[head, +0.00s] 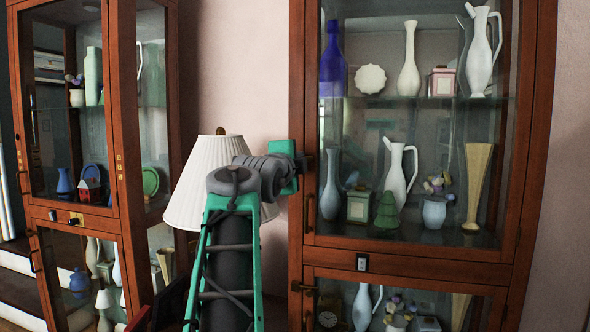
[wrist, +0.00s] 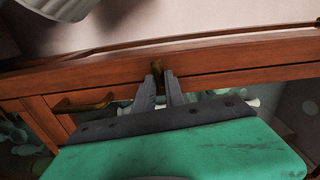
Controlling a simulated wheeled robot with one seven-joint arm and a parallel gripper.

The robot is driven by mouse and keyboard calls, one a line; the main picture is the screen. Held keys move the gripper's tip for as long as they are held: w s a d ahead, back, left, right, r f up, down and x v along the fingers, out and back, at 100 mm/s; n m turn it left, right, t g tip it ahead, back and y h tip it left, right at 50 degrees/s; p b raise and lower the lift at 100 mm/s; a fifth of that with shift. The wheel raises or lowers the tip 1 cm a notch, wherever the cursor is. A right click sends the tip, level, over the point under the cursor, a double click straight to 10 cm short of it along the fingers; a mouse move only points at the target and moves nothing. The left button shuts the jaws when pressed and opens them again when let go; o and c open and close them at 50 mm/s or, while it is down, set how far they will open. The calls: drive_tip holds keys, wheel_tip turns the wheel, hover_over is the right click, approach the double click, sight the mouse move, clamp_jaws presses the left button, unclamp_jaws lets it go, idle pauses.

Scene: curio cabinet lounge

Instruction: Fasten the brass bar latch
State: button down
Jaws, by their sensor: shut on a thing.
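The brass bar latch (wrist: 157,69) shows as a small brass piece on the wooden door edge in the wrist view, mostly hidden between my fingertips. My gripper (wrist: 160,84) is shut on it, with its two grey fingers either side. In the head view my gripper (head: 303,161) reaches the left frame of the right-hand cabinet (head: 297,100). The latch cannot be made out there. The glass upper door (head: 415,244) of this cabinet looks closed. The bar's exact angle is hidden by the fingers.
A brass pull handle (wrist: 82,103) is close beside the fingers; it also shows below my gripper in the head view (head: 310,210). A white-shaded lamp (head: 200,180) stands left of my arm. Another glass cabinet (head: 128,130) stands further left. Vases fill the shelves behind glass.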

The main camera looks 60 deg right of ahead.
drive_tip(key=shift+w+a+r+m+b, duration=0.2)
drive_tip(key=shift+r+m+b, duration=0.1)
drive_tip(key=shift+m, duration=0.3)
drive_tip(key=c, duration=1.6)
unclamp_jaws()
drive_tip(key=shift+w+f, duration=0.1)
drive_tip(key=shift+w, duration=0.05)
drive_tip(key=shift+o, duration=0.4)
drive_tip(key=shift+s+d+f, duration=0.1)
drive_tip(key=shift+s+d, duration=0.05)
drive_tip(key=shift+s, duration=0.05)
drive_tip(key=s+a, duration=0.1)
drive_tip(key=a, duration=0.6)
drive_tip(key=shift+a, duration=0.4)
